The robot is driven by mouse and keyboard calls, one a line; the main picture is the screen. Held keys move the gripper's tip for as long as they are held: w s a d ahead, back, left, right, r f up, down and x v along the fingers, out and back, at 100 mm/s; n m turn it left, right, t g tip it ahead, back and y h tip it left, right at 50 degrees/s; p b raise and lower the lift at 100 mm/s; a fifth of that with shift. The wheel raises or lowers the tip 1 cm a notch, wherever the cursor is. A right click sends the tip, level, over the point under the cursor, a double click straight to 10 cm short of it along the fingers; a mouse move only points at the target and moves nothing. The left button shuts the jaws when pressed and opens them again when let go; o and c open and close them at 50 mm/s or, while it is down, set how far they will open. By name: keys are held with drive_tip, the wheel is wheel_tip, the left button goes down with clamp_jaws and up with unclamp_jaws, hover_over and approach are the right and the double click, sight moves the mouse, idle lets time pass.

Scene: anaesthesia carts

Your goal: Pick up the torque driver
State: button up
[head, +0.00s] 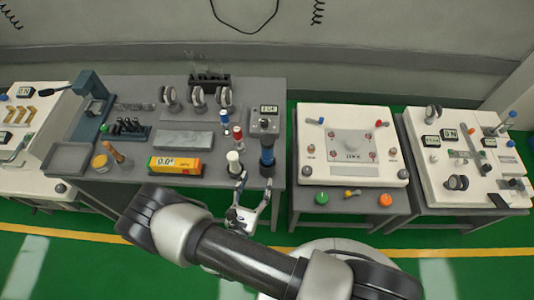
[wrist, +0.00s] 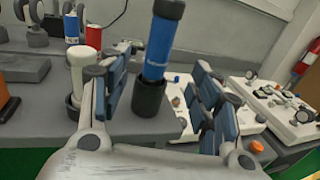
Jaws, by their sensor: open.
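A blue cylindrical tool, which I take for the torque driver (head: 267,150), stands upright in a black round holder (head: 266,170) near the front right corner of the grey bench. In the wrist view the driver (wrist: 163,40) appears between my open fingers, with its black holder (wrist: 149,97) below. My gripper (head: 255,187) is open and empty at the bench's front edge, just in front of the driver. The fingers show a gap on both sides of it; I see no contact. The driver's top end is cut off in the wrist view.
A white-handled tool (head: 234,160) stands close left of the driver, near my left finger in the wrist view. A red tool (head: 237,136) and a small blue one (head: 224,117) stand behind. A yellow-orange meter (head: 175,166) lies farther left. A white panel table (head: 352,146) stands right.

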sight(265, 155)
drive_tip(key=x, duration=0.7)
drive_tip(key=shift+w+d, duration=0.1)
drive_tip(key=shift+w, duration=0.05)
drive_tip(key=shift+r+b+x, duration=0.25)
drive_tip(key=shift+b+x, duration=0.05)
drive_tip(key=shift+x, duration=1.05)
drive_tip(key=shift+r+b+x, duration=0.25)
drive_tip(key=shift+x, duration=1.15)
drive_tip(key=shift+c, duration=0.4)
drive_tip(key=c, duration=1.2)
drive_tip(key=shift+r, duration=0.1)
